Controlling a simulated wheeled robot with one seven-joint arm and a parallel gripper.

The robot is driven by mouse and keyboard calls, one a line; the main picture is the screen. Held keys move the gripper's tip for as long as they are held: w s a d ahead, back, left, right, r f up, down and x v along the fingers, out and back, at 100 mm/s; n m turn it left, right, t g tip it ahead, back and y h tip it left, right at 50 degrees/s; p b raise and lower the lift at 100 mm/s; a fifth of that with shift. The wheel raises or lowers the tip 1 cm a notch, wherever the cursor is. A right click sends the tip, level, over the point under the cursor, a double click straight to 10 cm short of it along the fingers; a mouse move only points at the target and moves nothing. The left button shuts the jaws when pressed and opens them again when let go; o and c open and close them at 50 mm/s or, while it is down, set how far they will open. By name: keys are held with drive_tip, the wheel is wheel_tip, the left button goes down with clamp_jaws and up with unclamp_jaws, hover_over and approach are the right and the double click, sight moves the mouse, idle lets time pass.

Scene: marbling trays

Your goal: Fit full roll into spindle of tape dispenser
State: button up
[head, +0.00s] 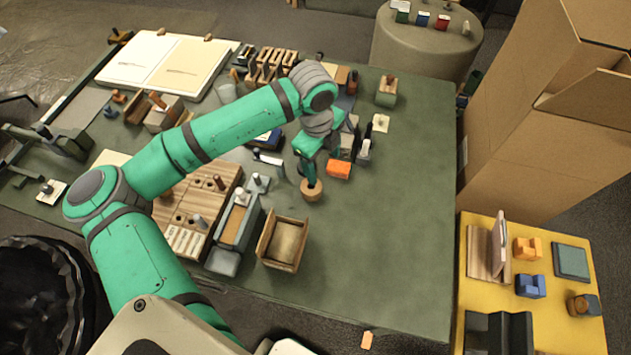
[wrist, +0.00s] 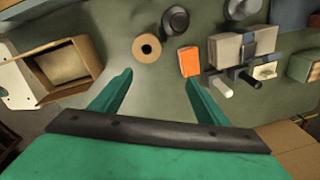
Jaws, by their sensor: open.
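A tan roll with a dark centre hole (wrist: 147,48) lies flat on the green table. In the head view the roll (head: 311,193) is just below my gripper (head: 311,174). In the wrist view the fingers of my gripper (wrist: 159,84) are spread wide with nothing between them, and the roll lies beyond the fingertips, nearer the left one. I cannot identify the tape dispenser with certainty. A small dark piece with a brown round part (head: 583,304) stands on the yellow table at the right, too small to tell whether it has a spindle.
An orange block (wrist: 189,61) lies right of the roll. An open wooden box (head: 284,243) and a long grey tray (head: 227,262) stand at the front. Tools crowd the table's back. The green table's right side is clear. Large cardboard boxes (head: 500,110) stand at right.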

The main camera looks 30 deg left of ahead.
drive_tip(key=shift+g+y, duration=0.4)
drive_tip(key=shift+g, duration=0.1)
drive_tip(key=shift+s+a+f, duration=0.3)
drive_tip(key=shift+a+f, duration=0.15)
drive_tip(key=shift+f, duration=1.3)
drive_tip(key=shift+s+a+f, duration=0.35)
drive_tip(key=shift+a+f, duration=0.05)
drive_tip(key=shift+f, duration=1.4)
drive_tip(key=shift+s+a+f, duration=0.3)
drive_tip(key=shift+a+f, duration=0.15)
drive_tip(key=shift+f, duration=1.3)
drive_tip(key=c, duration=1.2)
